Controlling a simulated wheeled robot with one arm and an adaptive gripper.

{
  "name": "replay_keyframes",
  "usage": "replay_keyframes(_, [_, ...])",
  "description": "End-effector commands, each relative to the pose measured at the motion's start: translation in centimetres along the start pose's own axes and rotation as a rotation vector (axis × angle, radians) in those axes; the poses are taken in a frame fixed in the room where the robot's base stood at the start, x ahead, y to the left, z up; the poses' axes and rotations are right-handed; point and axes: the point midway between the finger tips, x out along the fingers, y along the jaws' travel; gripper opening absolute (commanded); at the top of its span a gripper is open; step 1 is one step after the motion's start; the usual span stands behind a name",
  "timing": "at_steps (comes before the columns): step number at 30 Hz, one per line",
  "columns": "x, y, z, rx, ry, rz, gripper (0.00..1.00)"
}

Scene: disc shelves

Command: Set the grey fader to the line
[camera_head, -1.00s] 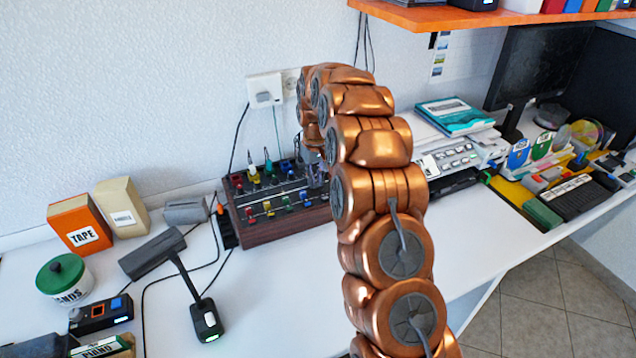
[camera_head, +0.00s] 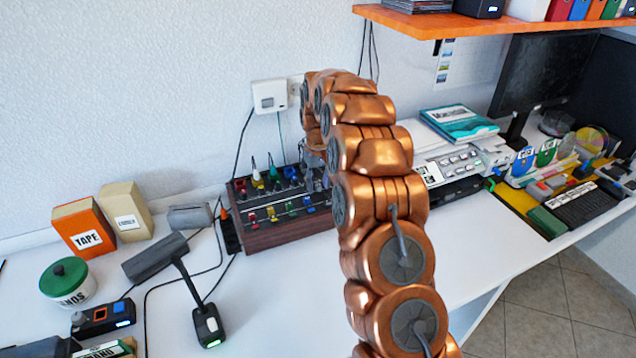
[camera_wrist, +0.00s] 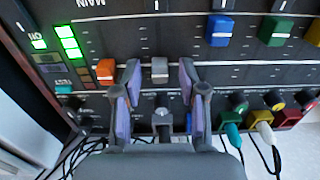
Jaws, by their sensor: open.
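The grey fader (camera_wrist: 159,70) is a small grey cap on the black mixer panel (camera_head: 291,236), seen in the wrist view. My gripper (camera_wrist: 160,66) is open, with one fingertip on each side of the grey cap and a visible gap to each. I cannot tell how far above the panel the tips are. A short white mark (camera_wrist: 156,6) shows on the panel beyond the cap, near the top edge of the wrist view; I cannot tell if it is the line. In the head view my arm hides most of the gripper and the grey fader.
An orange fader (camera_wrist: 105,70) sits just left of my left finger. Blue (camera_wrist: 220,30) and green (camera_wrist: 276,30) faders lie to the upper right. Coloured knobs and plugs (camera_wrist: 264,130) with cables are at the lower right.

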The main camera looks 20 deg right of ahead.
Motion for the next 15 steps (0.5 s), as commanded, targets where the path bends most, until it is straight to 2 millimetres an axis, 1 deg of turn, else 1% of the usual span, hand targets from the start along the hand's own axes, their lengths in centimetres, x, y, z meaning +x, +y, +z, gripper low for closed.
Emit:
replay_keyframes(5, [-1.6, 0.0, -0.1, 0.000, 0.004, 0.001, 0.42])
replay_keyframes(8, [-3.2, 0.0, -0.1, 0.000, 0.006, 0.001, 0.42])
replay_keyframes(15, [-8.0, 0.0, -0.1, 0.000, 0.005, 0.001, 0.42])
